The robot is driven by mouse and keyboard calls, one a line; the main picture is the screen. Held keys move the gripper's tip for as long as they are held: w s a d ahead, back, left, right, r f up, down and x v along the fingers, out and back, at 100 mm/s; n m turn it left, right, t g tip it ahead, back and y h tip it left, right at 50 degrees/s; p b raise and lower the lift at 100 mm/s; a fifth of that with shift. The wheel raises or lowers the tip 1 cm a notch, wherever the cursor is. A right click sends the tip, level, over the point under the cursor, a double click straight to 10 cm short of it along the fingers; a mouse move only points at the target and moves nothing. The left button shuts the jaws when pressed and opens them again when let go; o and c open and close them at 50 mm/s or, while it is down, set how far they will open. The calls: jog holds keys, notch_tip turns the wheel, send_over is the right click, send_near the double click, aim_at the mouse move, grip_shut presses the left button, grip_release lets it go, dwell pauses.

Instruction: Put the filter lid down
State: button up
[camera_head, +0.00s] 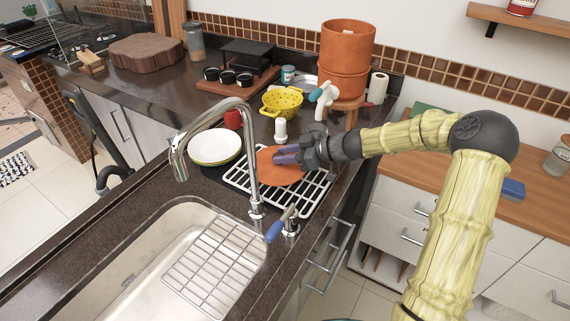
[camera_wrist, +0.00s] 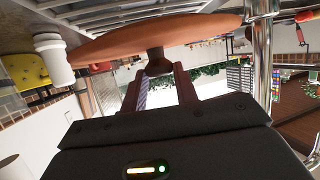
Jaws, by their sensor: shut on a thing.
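The filter lid (camera_head: 280,176) is a flat terracotta disc with a dark brown knob. In the head view it is at the white wire rack (camera_head: 240,182) on the counter, right of the tap. My gripper (camera_head: 287,155) is shut on the knob, which shows between the fingers in the wrist view (camera_wrist: 160,72). There the lid's disc (camera_wrist: 130,40) lies close to the rack's bars (camera_wrist: 105,15); I cannot tell whether they touch. The terracotta filter (camera_head: 345,62) stands uncovered on a wooden stool (camera_head: 348,106) behind.
A white plate (camera_head: 214,147), a red mug (camera_head: 232,120), a white bottle (camera_head: 280,130) and a yellow colander (camera_head: 282,101) stand near the rack. The tall tap (camera_head: 250,150) rises close to the lid's left. The sink (camera_head: 150,270) lies in front.

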jog(key=shift+f, duration=0.1)
jog(key=shift+f, duration=1.8)
jog(key=o, duration=1.1)
jog(key=shift+c, duration=0.2)
jog(key=shift+d, duration=0.1)
jog(key=b+v, duration=0.1)
jog(key=v, duration=1.1)
